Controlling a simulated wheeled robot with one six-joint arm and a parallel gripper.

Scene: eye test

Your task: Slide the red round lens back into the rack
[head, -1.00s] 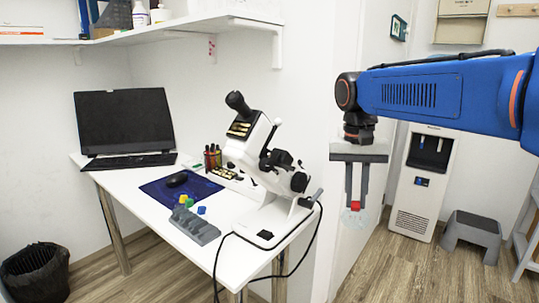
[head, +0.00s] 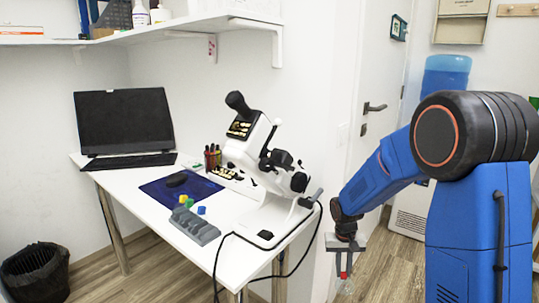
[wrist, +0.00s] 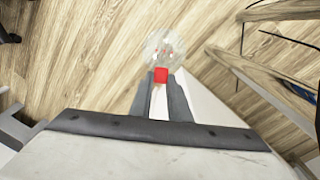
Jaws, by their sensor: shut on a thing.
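My gripper (head: 343,274) is low at the right, beyond the table's right end. It is shut on the red tab (wrist: 161,75) of the red round lens, a clear disc (wrist: 163,48) that sticks out past the fingertips in the wrist view. In the head view the red tab (head: 343,275) shows small between the fingers, and the disc is faint. The grey rack (head: 195,226) sits at the front of the white table, well left of my gripper. Yellow (head: 183,199), green (head: 189,203) and blue (head: 201,210) pieces show just behind it. Its slots are too small to make out.
A white eye instrument (head: 262,160) stands on the table (head: 225,222) right of the rack, its cable hanging over the edge. A mouse (head: 177,180) on a dark blue mat, a pen cup (head: 212,157) and a laptop (head: 124,120) are behind. A bin (head: 35,272) stands at left.

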